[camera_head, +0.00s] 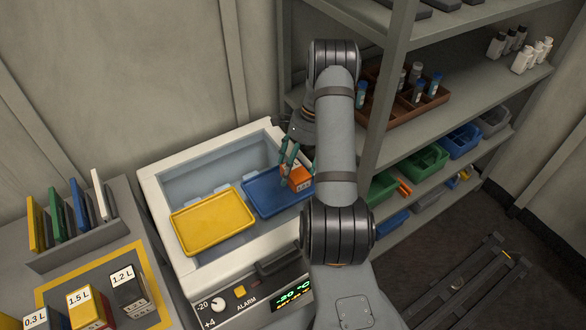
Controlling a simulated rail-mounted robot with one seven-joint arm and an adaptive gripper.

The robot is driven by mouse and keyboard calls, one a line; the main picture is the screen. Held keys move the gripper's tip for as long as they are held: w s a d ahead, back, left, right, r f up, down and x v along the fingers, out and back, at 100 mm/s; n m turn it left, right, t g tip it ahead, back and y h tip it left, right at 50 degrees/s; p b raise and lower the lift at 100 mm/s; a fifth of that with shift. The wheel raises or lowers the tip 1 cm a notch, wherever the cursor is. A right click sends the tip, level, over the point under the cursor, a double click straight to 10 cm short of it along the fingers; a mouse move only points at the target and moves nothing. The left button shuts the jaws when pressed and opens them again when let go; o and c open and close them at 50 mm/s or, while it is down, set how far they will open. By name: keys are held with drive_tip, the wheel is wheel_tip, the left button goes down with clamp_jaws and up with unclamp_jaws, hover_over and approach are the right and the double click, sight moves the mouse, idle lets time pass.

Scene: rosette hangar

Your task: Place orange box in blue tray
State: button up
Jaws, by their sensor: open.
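The orange box (299,178) is at the right end of the blue tray (264,195), partly hidden by my arm. It has a white label on its face. My gripper (288,179) is open at the box's left side, with its fingers pointing down over the tray. I cannot tell whether the fingers touch the box or whether the box rests fully on the tray. The blue tray lies inside the white cooler, its right end hidden behind my arm.
A yellow tray (213,220) lies left of the blue one in the white cooler (160,205). Labelled boxes (88,308) and a rack of coloured panels (75,215) stand on the left bench. Shelves (440,130) with bins and bottles rise close at the right of my arm.

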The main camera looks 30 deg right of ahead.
sight(300, 165)
drive_tip(key=b+v, duration=0.1)
drive_tip(key=v, duration=0.6)
drive_tip(key=shift+d+r, duration=0.1)
drive_tip(key=shift+r, duration=0.2)
drive_tip(key=shift+o, duration=0.3)
